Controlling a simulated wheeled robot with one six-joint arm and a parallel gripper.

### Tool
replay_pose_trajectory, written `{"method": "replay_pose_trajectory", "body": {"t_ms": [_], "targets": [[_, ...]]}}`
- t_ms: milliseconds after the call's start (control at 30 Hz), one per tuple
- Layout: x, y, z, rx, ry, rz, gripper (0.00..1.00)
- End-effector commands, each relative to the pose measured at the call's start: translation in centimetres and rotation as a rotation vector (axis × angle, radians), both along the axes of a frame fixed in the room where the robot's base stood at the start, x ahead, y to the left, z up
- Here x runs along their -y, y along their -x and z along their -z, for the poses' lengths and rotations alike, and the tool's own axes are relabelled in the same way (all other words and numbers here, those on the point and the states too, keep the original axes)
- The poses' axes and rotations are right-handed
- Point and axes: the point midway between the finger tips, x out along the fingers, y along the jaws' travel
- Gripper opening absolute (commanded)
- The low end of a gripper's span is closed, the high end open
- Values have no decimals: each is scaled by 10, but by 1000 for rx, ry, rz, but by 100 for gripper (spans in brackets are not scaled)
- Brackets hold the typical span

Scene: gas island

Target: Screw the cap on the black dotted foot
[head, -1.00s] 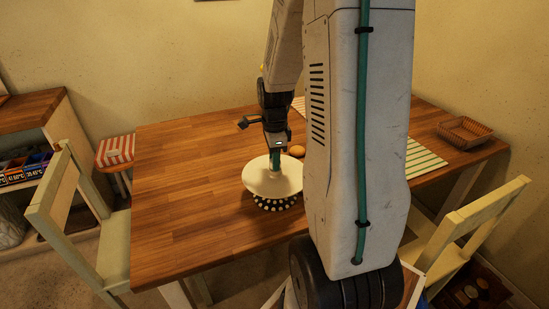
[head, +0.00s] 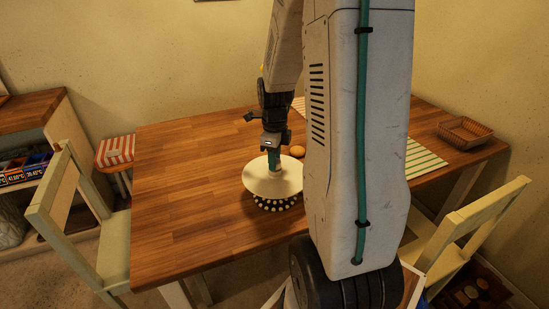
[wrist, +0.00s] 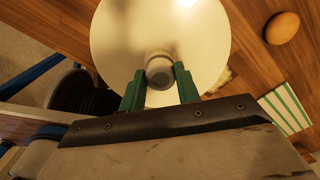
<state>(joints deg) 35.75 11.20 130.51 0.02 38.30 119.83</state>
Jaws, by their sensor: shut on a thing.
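The black dotted foot (head: 270,203) stands on the wooden table, black with pale dots. A cream disc-shaped cap (head: 258,183) sits over its top and hides most of it in the head view. In the wrist view the cap (wrist: 165,30) fills the upper middle, with a round grey knob (wrist: 159,72) at its centre. My gripper (head: 273,165) comes down from above, and its green fingers (wrist: 158,88) are shut on the knob. The cap looks level and resting on the foot; the thread between them is hidden.
A round brown thing (head: 297,151) lies just behind the cap. A green-striped mat (head: 425,160) and a wicker basket (head: 466,132) are at the table's right. Chairs stand at left (head: 65,205) and right (head: 465,235). The table's left part (head: 185,180) is clear.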

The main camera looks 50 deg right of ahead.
Motion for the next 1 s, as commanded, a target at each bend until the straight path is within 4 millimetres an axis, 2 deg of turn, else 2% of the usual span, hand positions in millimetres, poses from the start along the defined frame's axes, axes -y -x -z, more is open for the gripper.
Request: {"method": "replay_pose_trajectory", "body": {"t_ms": [167, 467, 833, 1000], "targets": [[0, 0, 0, 0, 0, 30, 3], [1, 0, 0, 0, 1, 340, 3], [1, 0, 0, 1, 1, 389, 2], [2, 0, 0, 1, 1, 590, 2]]}}
